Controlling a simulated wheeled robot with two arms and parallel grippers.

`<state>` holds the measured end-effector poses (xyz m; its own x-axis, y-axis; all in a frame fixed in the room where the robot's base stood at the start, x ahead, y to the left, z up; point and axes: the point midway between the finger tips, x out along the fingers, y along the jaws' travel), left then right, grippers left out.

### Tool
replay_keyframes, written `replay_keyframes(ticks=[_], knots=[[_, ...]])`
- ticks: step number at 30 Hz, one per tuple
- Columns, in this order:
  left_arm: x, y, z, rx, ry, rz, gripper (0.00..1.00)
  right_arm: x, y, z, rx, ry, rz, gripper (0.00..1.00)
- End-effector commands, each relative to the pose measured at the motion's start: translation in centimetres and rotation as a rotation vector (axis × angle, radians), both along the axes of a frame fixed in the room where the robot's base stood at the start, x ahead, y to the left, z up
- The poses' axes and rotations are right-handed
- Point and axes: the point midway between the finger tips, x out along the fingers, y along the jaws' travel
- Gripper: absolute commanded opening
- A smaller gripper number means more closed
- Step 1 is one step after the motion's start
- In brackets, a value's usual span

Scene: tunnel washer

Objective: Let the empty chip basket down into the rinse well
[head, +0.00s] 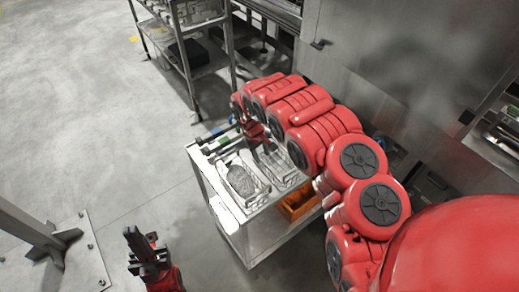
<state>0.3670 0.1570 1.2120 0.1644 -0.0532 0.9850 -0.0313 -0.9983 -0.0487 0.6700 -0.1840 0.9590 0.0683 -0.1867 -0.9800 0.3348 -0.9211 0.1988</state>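A pale cart (232,228) stands in the middle of the view, with two light, basin-like openings in its top. A grey mesh, oval-looking thing (241,181), perhaps the chip basket, sits at the left opening; I cannot tell how deep it is. The right opening (284,174) shows pale wire-like lines. My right arm arches over the cart from the right. My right gripper (262,146) points down by the cart's back edge, partly hidden, and what it holds is unclear. My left gripper (143,246) is away from the cart at the lower left, its dark fingers apart and empty.
An orange bin (298,204) sits on the cart's lower right side. A steel rack (190,50) stands behind at the upper left. A steel machine wall fills the right. A metal post and floor plate (75,258) are at the lower left. The floor at left is clear.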

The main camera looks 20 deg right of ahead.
Motion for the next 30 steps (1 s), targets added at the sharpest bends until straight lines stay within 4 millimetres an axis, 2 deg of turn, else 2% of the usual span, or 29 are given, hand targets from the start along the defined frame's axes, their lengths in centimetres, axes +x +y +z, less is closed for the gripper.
replay_keyframes(ticks=[20, 30], knots=[[0.0, 0.0, -3.2, 0.0, 0.0, 0.0, 0.0, 0.3, -1.1, -5.8, -0.001, 0.002, -0.001, 0.4], [0.0, 0.0, -5.7, 0.0, -0.001, 0.0, 0.0, 0.6, -1.6, -8.6, 0.0, -0.002, 0.0, 0.4]])
